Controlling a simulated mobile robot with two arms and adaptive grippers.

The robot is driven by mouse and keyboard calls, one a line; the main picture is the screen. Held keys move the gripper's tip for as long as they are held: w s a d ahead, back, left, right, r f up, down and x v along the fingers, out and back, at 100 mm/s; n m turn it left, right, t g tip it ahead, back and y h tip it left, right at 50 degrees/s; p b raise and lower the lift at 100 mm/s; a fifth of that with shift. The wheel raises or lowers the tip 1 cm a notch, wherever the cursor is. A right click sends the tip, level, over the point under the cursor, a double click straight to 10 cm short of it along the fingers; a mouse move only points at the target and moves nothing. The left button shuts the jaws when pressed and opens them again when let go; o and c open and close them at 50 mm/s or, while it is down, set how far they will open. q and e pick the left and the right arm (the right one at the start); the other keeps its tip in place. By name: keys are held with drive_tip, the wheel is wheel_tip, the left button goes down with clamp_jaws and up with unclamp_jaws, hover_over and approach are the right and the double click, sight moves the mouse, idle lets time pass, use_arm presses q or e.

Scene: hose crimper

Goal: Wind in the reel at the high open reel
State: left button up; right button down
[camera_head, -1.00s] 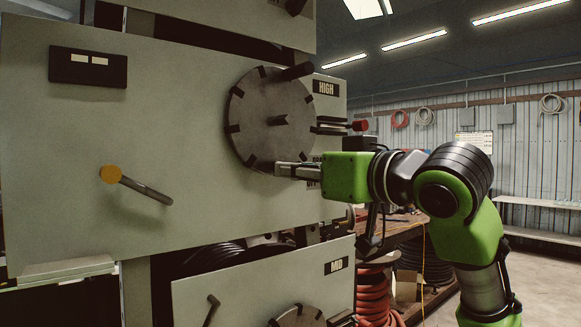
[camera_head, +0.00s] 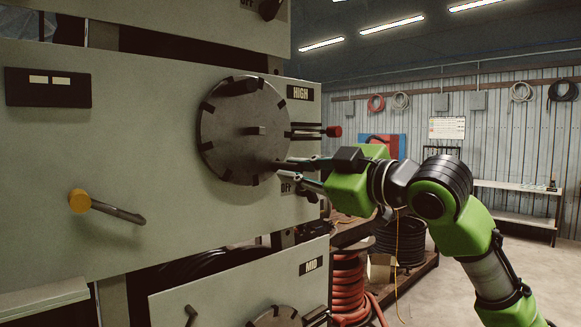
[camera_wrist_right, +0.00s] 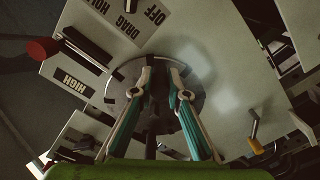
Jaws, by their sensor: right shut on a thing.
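The high reel's round grey disc (camera_head: 225,130) stands on the upright panel beside the HIGH label (camera_head: 300,92). It has dark tabs around its rim, a short central stub (camera_head: 256,131) and a dark knob (camera_head: 237,87) near its top. My right gripper (camera_head: 281,166) is shut at the disc's lower right part. The fingers hide the exact part they hold. The right wrist view shows the fingers (camera_wrist_right: 163,78) in front of the disc (camera_wrist_right: 195,98), with a dark rod (camera_wrist_right: 152,130) between them. My left gripper is not in view.
A red-tipped lever (camera_head: 333,131) sticks out right of the disc, above my right gripper. A yellow-capped handle (camera_head: 80,201) projects at the panel's left. Below is the MID panel (camera_head: 235,285). Red hose coils (camera_head: 347,285) stand on the lower right.

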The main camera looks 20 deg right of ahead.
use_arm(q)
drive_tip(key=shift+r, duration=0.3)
use_arm(e)
drive_tip(key=shift+d+r, duration=0.4)
drive_tip(key=shift+r, duration=0.3)
drive_tip(key=c, duration=2)
unclamp_jaws()
drive_tip(key=shift+w, duration=0.1)
drive_tip(key=shift+w+f, duration=0.1)
drive_tip(key=shift+f, duration=0.25)
drive_tip(key=shift+s, duration=0.4)
drive_tip(key=v, duration=1.1)
drive_tip(key=shift+d+f, duration=0.1)
drive_tip(key=shift+d, duration=0.05)
drive_tip(key=shift+s, duration=0.1)
